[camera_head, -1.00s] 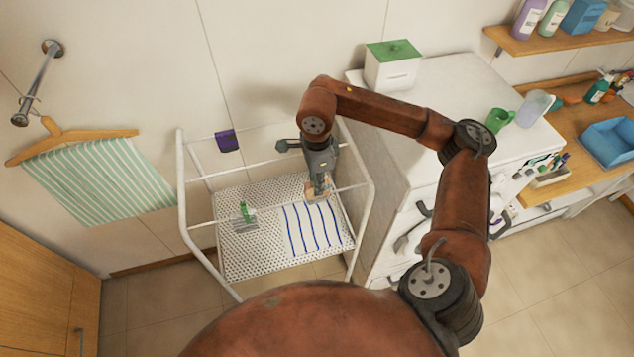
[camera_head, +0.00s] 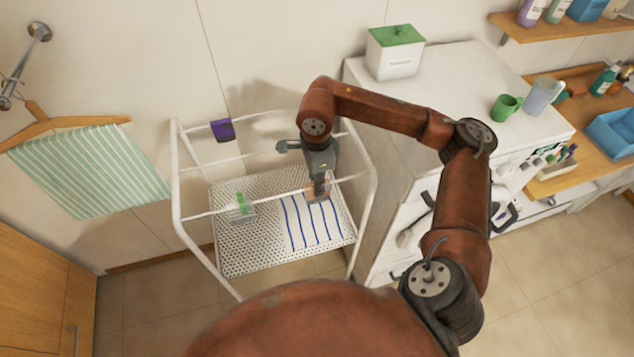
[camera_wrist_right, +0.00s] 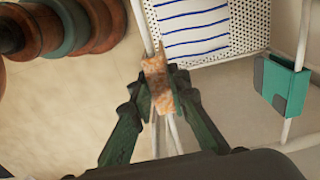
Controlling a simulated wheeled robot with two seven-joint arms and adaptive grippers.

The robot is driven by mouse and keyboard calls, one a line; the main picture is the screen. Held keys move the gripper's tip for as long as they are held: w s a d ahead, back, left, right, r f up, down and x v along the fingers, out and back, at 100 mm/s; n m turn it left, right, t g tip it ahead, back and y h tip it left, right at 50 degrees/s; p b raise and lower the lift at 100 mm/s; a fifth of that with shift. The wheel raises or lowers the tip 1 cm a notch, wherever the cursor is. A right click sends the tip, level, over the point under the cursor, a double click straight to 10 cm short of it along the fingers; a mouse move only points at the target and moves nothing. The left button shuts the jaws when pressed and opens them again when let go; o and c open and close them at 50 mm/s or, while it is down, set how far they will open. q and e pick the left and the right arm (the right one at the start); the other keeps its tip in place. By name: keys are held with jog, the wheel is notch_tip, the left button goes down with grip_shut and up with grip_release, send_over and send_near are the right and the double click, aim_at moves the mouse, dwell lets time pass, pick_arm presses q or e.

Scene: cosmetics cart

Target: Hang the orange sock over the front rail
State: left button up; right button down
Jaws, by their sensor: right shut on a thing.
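My right gripper (camera_head: 318,194) is shut on the small, mottled orange sock (camera_wrist_right: 157,82) at the near side of the white rack. In the right wrist view the sock sits between my fingertips, across a white rail. I cannot tell whether it touches this rail or is just above it. In the head view the front rail (camera_head: 270,199) runs across the rack, and my fingers overlap it right of its middle. They hide most of the sock there. My left gripper is not in view.
A blue-striped white cloth (camera_head: 312,228) lies on the perforated shelf (camera_head: 235,255). A purple piece (camera_head: 222,130) hangs on the back rail. A green-and-white item (camera_head: 240,205) shows near the front rail's left part. A white cabinet (camera_head: 455,80) stands close on the right.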

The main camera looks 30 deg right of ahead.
jog(key=c, duration=1.8)
grip_release()
jog(key=shift+o, duration=0.2)
